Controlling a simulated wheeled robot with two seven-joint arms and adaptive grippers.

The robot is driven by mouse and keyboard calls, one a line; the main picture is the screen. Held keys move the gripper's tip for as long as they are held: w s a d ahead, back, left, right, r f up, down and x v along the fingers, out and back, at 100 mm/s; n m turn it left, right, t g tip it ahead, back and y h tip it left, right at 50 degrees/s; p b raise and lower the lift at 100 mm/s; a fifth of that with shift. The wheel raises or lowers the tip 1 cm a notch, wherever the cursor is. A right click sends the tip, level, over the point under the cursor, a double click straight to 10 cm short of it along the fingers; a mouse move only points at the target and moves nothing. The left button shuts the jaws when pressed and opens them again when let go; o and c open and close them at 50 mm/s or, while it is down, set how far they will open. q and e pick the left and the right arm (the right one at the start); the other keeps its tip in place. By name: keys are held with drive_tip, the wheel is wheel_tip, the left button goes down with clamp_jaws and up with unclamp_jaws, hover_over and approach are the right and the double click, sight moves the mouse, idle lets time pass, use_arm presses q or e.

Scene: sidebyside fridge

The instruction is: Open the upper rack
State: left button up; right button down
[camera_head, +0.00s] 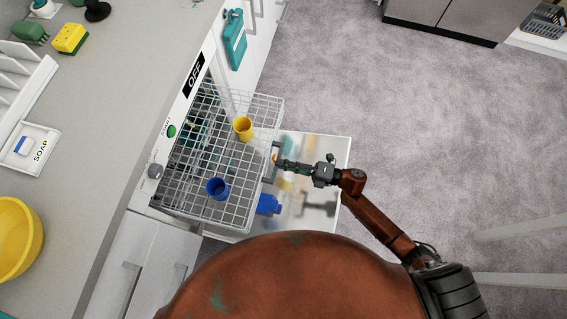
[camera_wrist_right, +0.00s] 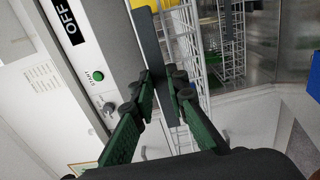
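The upper rack (camera_head: 212,190) is a grey wire basket pulled out of the dishwasher under the counter, over the open door (camera_head: 325,150). A yellow cup (camera_head: 243,128) and a blue cup (camera_head: 217,188) are in it. A dark bar handle (camera_head: 276,165) is on its front side. My right gripper (camera_head: 280,162) is at this handle. In the right wrist view, the fingers of my right gripper (camera_wrist_right: 165,85) lie on both sides of the dark handle bar (camera_wrist_right: 150,45) and appear to press on it. My left gripper is in neither view.
The counter at left holds a yellow bowl (camera_head: 18,238), a soap tray (camera_head: 30,148) and a sponge (camera_head: 69,38). The dishwasher front has an OFF display (camera_head: 194,75) and a green start button (camera_head: 171,131). A blue item (camera_head: 268,204) is low beside the rack. The floor at right is clear.

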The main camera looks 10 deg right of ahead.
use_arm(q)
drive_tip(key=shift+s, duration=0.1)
use_arm(e)
drive_tip(key=c, duration=1.9)
unclamp_jaws()
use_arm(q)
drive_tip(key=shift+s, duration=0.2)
use_arm(e)
drive_tip(key=shift+d, duration=0.15)
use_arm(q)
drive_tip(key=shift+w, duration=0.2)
use_arm(e)
drive_tip(key=v, duration=1.1)
drive_tip(key=shift+d, duration=0.35)
drive_tip(key=shift+s, duration=0.15)
